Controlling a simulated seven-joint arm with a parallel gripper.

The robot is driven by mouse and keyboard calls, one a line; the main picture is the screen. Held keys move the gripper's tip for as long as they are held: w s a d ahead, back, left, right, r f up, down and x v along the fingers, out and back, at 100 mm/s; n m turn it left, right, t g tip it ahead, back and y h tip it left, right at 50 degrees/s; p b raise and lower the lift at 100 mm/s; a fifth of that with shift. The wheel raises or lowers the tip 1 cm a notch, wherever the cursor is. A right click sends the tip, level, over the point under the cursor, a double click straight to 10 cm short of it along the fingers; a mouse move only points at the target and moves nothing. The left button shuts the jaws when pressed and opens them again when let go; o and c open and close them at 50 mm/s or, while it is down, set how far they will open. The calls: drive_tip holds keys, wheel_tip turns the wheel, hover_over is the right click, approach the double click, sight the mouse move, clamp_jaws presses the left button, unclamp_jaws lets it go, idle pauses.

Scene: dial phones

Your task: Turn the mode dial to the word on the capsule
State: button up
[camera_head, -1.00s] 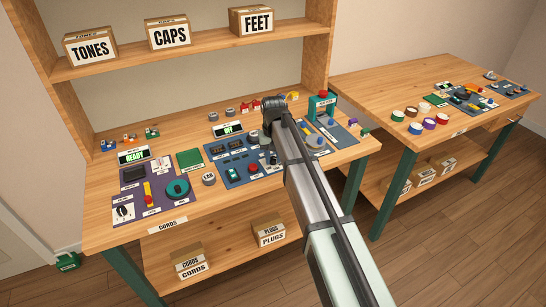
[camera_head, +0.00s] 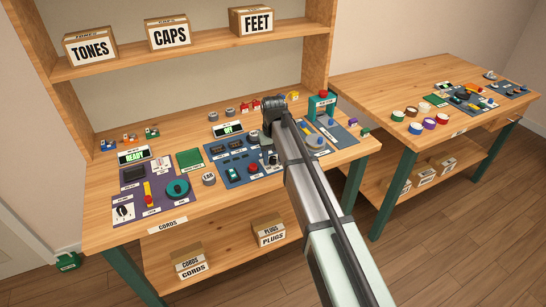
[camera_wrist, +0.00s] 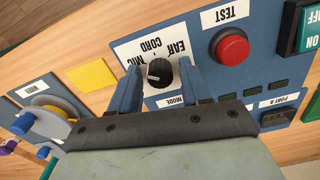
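The mode dial (camera_wrist: 159,72) is a round black knob with a pale mark, on a blue panel in the wrist view. A white plate around it carries the words EAR, MIC and CORD, upside down, with a MODE label (camera_wrist: 169,102) below. My gripper (camera_wrist: 159,65) is open, its two blue fingers on either side of the dial with small gaps. In the head view my gripper hides part of that panel (camera_head: 232,174). A round grey piece with a white label (camera_head: 209,179) stands left of the panel; I cannot read its word, nor tell if it is the capsule.
A red TEST button (camera_wrist: 230,47) is right of the dial in the wrist view, and a yellow square (camera_wrist: 92,74) is left. A grey disc with blue handles (camera_wrist: 47,116) lies further left. In the head view a purple panel (camera_head: 127,199) is at the bench's left.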

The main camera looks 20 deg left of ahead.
sight(273, 158)
drive_tip(key=shift+o, duration=0.6)
wheel_tip(273, 158, up, 14)
drive_tip(key=shift+f, duration=0.1)
idle(0.5)
